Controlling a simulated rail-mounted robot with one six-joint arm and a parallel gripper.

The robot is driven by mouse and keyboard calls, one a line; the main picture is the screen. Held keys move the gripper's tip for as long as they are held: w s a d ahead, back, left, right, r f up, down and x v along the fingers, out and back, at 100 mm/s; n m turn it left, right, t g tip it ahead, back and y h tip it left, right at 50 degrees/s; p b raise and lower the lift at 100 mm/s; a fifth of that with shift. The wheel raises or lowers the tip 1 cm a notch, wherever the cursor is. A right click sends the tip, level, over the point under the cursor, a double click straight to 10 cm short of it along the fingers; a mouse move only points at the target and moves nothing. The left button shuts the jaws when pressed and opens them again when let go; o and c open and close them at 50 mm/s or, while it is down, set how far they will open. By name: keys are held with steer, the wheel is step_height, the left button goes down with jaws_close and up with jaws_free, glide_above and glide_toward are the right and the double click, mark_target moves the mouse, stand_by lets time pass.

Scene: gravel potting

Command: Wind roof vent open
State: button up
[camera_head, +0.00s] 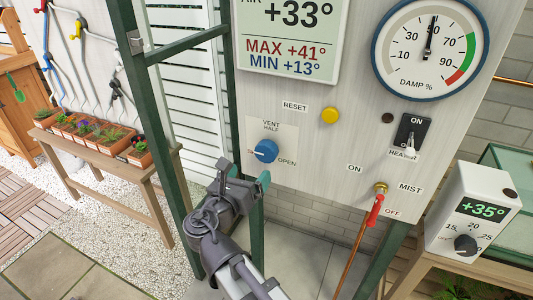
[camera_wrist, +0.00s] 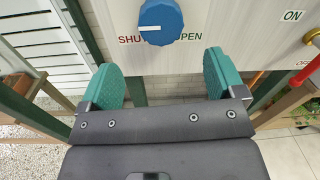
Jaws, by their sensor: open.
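The blue vent knob (camera_head: 265,151) is on the upright grey panel, on a plate marked VENT, HALF and OPEN. In the wrist view the knob (camera_wrist: 160,20) is at the top centre, and its white pointer line points left towards SHUT. My gripper (camera_head: 246,174) is just below and in front of the knob, apart from it. In the wrist view my gripper (camera_wrist: 163,78) shows its two green pads wide apart with nothing between them. The knob lies beyond the fingertips, roughly midway between them. The roof vent itself is not identifiable in these views.
On the panel are a yellow RESET button (camera_head: 330,116), heater switch (camera_head: 411,137), red mist lever (camera_head: 374,211) hanging down, and damp dial (camera_head: 430,48). A thermostat box (camera_head: 473,212) stands right. A dark green frame post (camera_head: 150,100) and plant bench (camera_head: 105,160) are left.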

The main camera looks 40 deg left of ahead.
mark_target(264, 156)
steer(key=w, duration=0.3)
steer(key=w+a, duration=0.1)
steer(key=w, duration=0.6)
steer(key=shift+w+a, duration=0.1)
steer(key=shift+a, duration=0.15)
steer(key=shift+c, duration=0.4)
steer(key=c, duration=0.8)
steer(key=shift+c, duration=0.2)
